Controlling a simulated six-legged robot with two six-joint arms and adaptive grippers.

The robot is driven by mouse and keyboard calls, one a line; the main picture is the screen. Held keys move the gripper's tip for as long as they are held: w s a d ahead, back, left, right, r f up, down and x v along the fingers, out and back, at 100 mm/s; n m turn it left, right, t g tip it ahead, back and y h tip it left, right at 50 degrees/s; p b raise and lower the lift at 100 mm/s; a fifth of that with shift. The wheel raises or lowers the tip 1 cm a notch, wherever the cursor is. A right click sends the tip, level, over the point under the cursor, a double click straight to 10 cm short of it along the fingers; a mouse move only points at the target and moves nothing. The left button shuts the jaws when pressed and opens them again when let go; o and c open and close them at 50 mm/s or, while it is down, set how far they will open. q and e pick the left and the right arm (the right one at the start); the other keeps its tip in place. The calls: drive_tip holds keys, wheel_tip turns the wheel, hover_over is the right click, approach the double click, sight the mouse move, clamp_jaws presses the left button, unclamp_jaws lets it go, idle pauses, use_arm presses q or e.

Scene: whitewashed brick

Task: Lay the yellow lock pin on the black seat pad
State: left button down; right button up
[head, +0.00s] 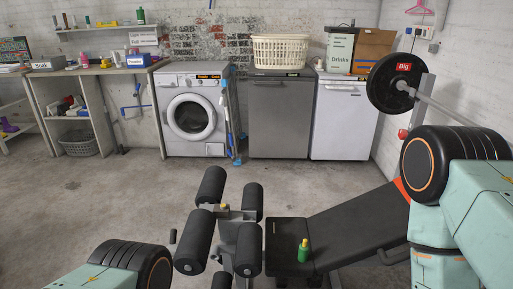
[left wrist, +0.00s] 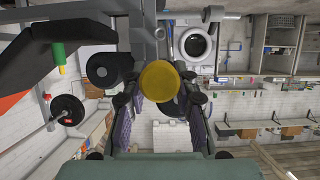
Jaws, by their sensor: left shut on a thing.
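The black seat pad (head: 283,245) belongs to a weight bench at the lower middle of the head view. My left gripper (left wrist: 160,97) is shut on the yellow lock pin (left wrist: 159,82), seen end-on as a yellow disc in the left wrist view. The disc hides what lies behind it. In the head view only part of my left arm shows at the bottom left, without its gripper. A small yellow knob (head: 223,206) shows between the foam rollers. My right gripper is out of view.
Black foam rollers (head: 195,240) on a post stand left of the pad. The dark backrest (head: 350,222) slopes up to the right, towards a barbell with a black plate (head: 390,83). A washing machine (head: 190,117) and cabinets line the back wall. The floor between is clear.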

use_arm(q)
drive_tip(key=s+r+m+g+h, duration=0.1)
drive_tip(key=r+m+h, duration=0.4)
drive_tip(key=r, duration=1)
drive_tip(key=s+a+r+m+g+h, duration=0.1)
drive_tip(key=r+m+g+h, duration=0.3)
drive_tip(key=r, duration=1.1)
drive_tip(key=shift+s+r+m+g+h, duration=0.2)
drive_tip(key=shift+s+m+g+h, duration=0.1)
drive_tip(key=shift+s+m+h, duration=0.4)
drive_tip(key=shift+w, duration=0.1)
drive_tip(key=d+r+m+g+h, duration=0.3)
drive_tip(key=d+r+m+g, duration=0.5)
drive_tip(key=d, duration=0.4)
drive_tip(key=shift+w+d+f+m+g+y, duration=0.8)
drive_tip(key=shift+w+d+f+m+g, duration=1.35)
drive_tip(key=shift+f+g, duration=0.9)
drive_tip(key=s+a+r+n+t+h, duration=0.1)
drive_tip(key=s+a+r+n+t, duration=0.5)
drive_tip(key=a+r+n+t, duration=0.3)
drive_tip(key=w+d+f+m+g+y, duration=0.4)
drive_tip(key=f+m+g, duration=0.5)
drive_tip(key=m+g, duration=0.4)
drive_tip(key=shift+w+d+m, duration=0.3)
drive_tip(key=shift+d+m, duration=0.15)
drive_tip(key=shift+d, duration=0.3)
